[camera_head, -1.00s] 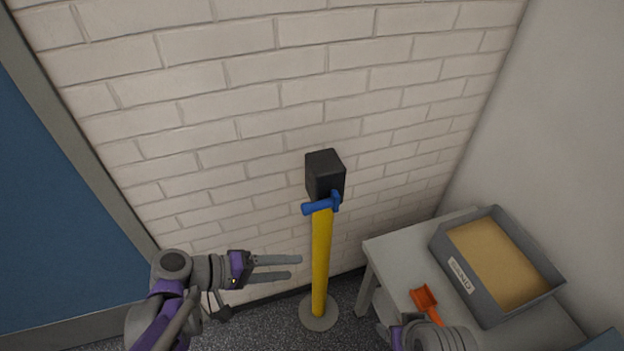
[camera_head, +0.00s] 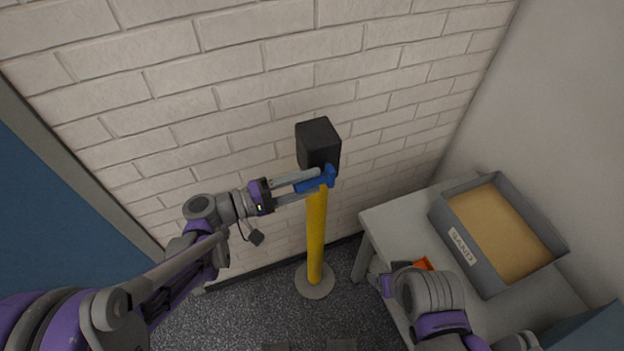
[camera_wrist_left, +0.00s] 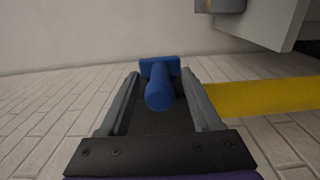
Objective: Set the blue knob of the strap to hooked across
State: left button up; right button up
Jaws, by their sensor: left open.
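The blue knob (camera_head: 316,182) of the strap sits at the lower front of a black box (camera_head: 318,143) on top of a yellow post (camera_head: 316,232). My left gripper (camera_head: 307,184) is open, with one finger on each side of the knob. In the left wrist view the knob (camera_wrist_left: 160,88) stands between the two fingers, with small gaps visible on both sides. The strap itself cannot be made out apart from the knob. My right arm is at the lower right, over the table; its fingertips cannot be seen clearly.
A grey table (camera_head: 398,217) at the right holds a tray of sand (camera_head: 471,264) and an orange scoop (camera_head: 424,264), partly hidden by my right arm. A brick wall (camera_head: 230,80) stands behind the post. Floor at the post's left is clear.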

pick_arm(q)
jog(key=shift+w+d, duration=0.2)
jog(key=shift+d, duration=0.4)
grip_shut()
dwell(1.1)
